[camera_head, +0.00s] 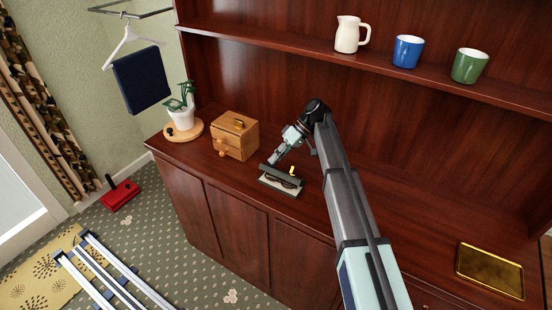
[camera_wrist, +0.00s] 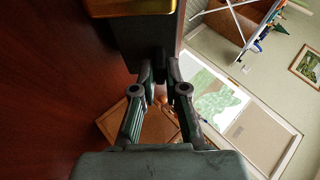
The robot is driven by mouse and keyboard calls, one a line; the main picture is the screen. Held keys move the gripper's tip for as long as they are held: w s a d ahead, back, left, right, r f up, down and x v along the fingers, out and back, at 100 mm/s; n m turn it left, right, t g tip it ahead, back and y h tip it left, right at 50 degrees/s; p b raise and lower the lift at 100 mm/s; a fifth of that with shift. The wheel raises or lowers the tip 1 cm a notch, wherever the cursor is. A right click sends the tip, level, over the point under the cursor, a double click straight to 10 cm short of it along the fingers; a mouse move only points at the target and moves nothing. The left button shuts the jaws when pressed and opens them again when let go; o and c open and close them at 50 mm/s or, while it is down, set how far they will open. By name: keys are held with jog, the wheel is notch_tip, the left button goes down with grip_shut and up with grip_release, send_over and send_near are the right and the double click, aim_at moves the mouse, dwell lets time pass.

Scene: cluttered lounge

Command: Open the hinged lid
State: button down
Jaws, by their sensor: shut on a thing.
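A small dark green case (camera_head: 279,192) sits on the dark wood cabinet top. Its hinged lid (camera_head: 284,175) appears raised and tilted, with dark glasses (camera_head: 283,182) showing on a pale inside. A small yellow piece (camera_head: 292,170) shows at the lid. My gripper (camera_head: 271,163) reaches down to the lid's left end and is shut on it. In the wrist view my fingertips (camera_wrist: 161,76) close at the lower end of a large dark slab (camera_wrist: 147,38), which seems to be the lid. The exact contact is partly hidden.
A wooden box (camera_head: 236,137) with knobs stands left of the case, near my gripper. A potted plant (camera_head: 181,117) is on a round board farther left. A shelf above holds a jug (camera_head: 349,36) and mugs. A gold tray (camera_head: 490,270) lies right; the cabinet top between is clear.

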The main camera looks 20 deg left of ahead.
jog(key=c, duration=1.2)
grip_release()
jog(key=v, duration=1.2)
